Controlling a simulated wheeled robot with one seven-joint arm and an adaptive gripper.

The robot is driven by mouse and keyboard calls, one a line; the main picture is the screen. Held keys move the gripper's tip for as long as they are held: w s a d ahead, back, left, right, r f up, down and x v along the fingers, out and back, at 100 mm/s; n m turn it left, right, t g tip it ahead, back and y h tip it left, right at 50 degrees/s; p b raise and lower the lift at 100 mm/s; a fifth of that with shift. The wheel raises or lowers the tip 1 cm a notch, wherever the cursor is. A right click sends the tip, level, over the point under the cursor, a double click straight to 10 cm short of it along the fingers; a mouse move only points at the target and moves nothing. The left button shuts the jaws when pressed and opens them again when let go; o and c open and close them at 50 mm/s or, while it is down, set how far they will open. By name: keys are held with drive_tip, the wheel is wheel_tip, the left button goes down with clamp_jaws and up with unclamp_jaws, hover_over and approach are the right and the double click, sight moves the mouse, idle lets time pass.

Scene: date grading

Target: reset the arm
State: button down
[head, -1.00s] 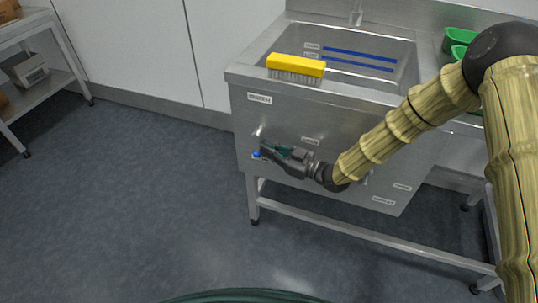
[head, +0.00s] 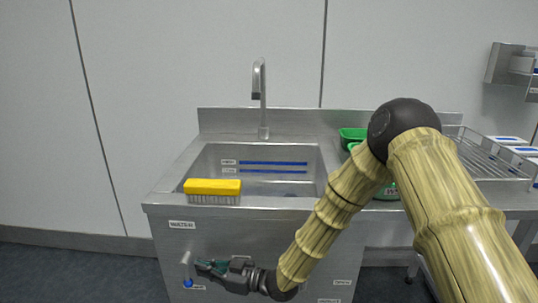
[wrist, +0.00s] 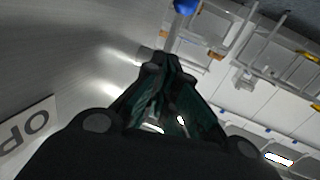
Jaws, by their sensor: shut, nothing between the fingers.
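My gripper (head: 205,267) is low in front of the steel sink's front panel, at the lower left of the sink (head: 265,238) in the head view. Its dark green fingers point left, close to a small lever with a blue tip (head: 187,283). In the wrist view my gripper (wrist: 163,62) is shut and empty, with its fingertips together. The blue tip (wrist: 186,6) shows just beyond the fingertips there. I cannot tell whether the fingers touch the lever. My bamboo-patterned arm reaches in from the right.
A yellow brush (head: 212,187) lies on the sink's front rim. A tap (head: 261,95) stands behind the basin. Green containers (head: 352,137) sit right of the basin, partly behind my arm. A wire rack (head: 490,160) is further right. Floor at lower left is clear.

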drive_tip(key=s+d+f+m+t+h, duration=0.25)
drive_tip(key=d+f+m+h, duration=0.2)
drive_tip(key=d+f, duration=0.6)
drive_tip(key=s+d+f+m+g+h, duration=0.3)
drive_tip(key=s+d+f+m+h, duration=0.6)
drive_tip(key=s+d+f, duration=0.95)
drive_tip(key=s+d+f+m+g+h, duration=0.2)
drive_tip(key=s+d+m+g+h, duration=0.15)
drive_tip(key=s+d, duration=1.15)
wheel_tip(320, 180, up, 16)
drive_tip(key=p, duration=1.5)
drive_tip(key=shift+w+f, duration=0.15)
drive_tip(key=shift+w, duration=0.1)
